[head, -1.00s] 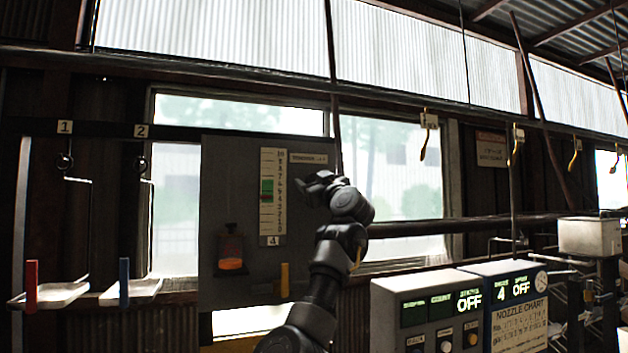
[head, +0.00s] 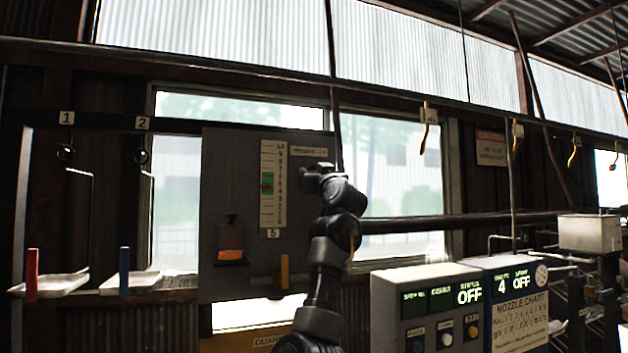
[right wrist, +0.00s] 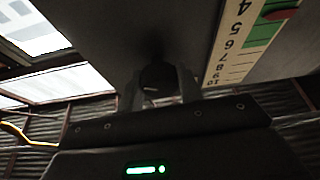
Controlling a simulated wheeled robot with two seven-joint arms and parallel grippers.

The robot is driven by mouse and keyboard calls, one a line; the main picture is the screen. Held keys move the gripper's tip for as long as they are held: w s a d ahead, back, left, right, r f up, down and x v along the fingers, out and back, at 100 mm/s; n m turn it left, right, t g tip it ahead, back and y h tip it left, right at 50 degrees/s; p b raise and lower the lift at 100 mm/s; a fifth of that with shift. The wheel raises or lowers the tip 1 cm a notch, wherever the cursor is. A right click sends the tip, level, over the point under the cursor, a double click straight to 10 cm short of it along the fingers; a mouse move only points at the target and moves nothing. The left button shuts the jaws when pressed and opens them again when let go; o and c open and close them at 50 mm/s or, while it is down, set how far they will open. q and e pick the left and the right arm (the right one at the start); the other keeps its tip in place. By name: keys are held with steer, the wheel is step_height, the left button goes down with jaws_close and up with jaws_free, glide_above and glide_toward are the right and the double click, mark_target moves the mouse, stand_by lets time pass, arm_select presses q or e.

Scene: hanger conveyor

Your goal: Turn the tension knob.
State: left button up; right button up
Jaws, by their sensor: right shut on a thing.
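A grey panel (head: 222,170) stands in front of the window. It carries a vertical number scale (head: 282,200) with a green band and a red mark, and a small plate (head: 273,233) below it reading 5. The dark round tension knob (right wrist: 158,77) sits on the panel beside the scale in the right wrist view. My right gripper (right wrist: 160,88) is shut on the knob, one finger on each side. In the head view my right gripper (head: 312,172) is at the panel's right edge and hides the knob. My left gripper is not in view.
A lamp-like fitting with an orange part (head: 230,242) and a yellow lever (head: 285,270) are low on the panel. Two trays (head: 60,284) stand at left. Control boxes (head: 428,300) reading OFF stand at lower right.

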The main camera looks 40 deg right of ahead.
steer(key=m+g+h, duration=0.1)
steer(key=m, duration=0.2)
steer(key=m+h, duration=0.2)
steer(key=m, duration=0.2)
steer(key=shift+g, duration=0.4)
steer(key=shift+m+h+p, duration=0.3)
steer(key=shift+m, duration=0.1)
steer(key=o, duration=1)
steer(key=b+v, duration=0.6)
steer(key=v, duration=0.4)
steer(key=shift+s+a+f, duration=0.1)
steer(key=shift+s+a, duration=0.1)
steer(key=shift+s, duration=0.15)
